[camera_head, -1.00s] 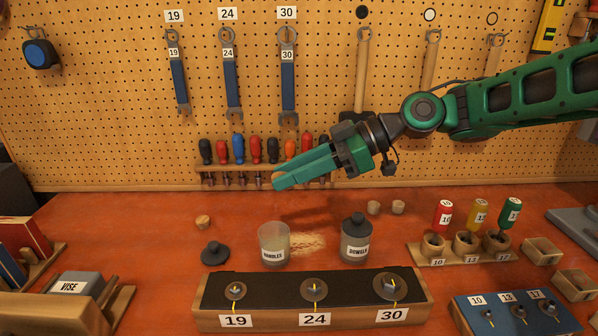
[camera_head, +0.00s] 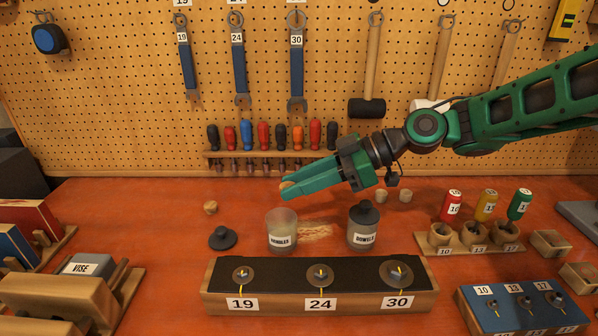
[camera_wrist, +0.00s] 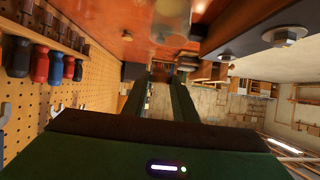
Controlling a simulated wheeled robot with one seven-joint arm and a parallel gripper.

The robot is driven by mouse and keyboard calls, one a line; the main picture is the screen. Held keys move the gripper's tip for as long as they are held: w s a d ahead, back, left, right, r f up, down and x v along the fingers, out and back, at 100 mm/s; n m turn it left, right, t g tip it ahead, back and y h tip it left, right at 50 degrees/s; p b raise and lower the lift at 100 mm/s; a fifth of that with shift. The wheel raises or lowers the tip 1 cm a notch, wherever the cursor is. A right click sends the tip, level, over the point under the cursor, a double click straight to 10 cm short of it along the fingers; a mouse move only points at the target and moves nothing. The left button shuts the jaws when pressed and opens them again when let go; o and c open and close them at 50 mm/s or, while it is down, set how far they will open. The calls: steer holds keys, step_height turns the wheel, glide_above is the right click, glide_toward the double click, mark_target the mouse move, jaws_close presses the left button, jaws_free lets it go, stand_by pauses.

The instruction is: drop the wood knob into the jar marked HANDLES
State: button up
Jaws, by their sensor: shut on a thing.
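The HANDLES jar (camera_head: 282,234) is a clear, open jar with a white label, standing upright on the red bench. My gripper (camera_head: 288,188) is above the jar and slightly behind it in the picture, with its green fingers pointing left. It is shut on a tan wood knob (camera_head: 286,184), of which only a small part shows at the fingertips. In the wrist view, the fingers (camera_wrist: 162,70) stretch ahead; I cannot make out the held knob there. The jar (camera_wrist: 172,18) shows at that view's top edge.
A dark lid (camera_head: 222,237) and a loose wood knob (camera_head: 210,207) lie left of the jar. The closed DOWELS jar (camera_head: 363,230) stands right of it. Two light wood pieces (camera_head: 393,196) lie behind.

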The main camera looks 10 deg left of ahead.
steer(key=shift+f, duration=0.4)
steer(key=o, duration=1.1)
steer(key=v, duration=1.1)
steer(key=shift+f, duration=0.1)
